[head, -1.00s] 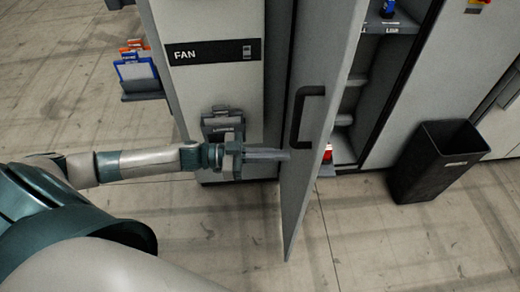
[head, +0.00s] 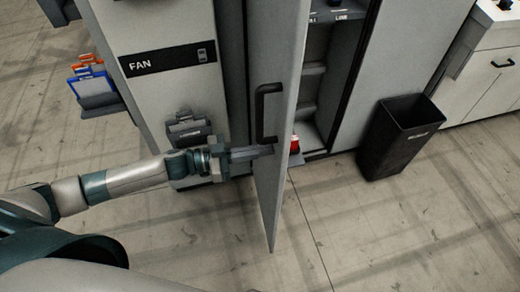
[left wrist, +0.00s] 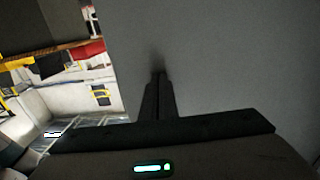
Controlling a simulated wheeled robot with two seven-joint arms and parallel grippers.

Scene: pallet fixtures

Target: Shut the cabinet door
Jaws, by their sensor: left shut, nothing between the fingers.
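The grey cabinet door (head: 273,190) stands open in the head view, seen nearly edge-on, with a black handle (head: 262,112) on its left face. The open cabinet (head: 338,75) with its shelves shows to the right of the door. My left gripper (head: 268,150) is shut and empty, its fingertips at the left face of the door, just below the handle. In the left wrist view the shut fingers (left wrist: 158,80) point at the plain grey door surface (left wrist: 230,60), touching or very close to it. My right gripper is not in view.
A grey cabinet labelled FAN (head: 170,80) stands left of the door, with a holder of blue and orange folders (head: 92,88) on its side. A black bin (head: 398,140) stands on the floor at the right. The floor (head: 350,240) in front is clear.

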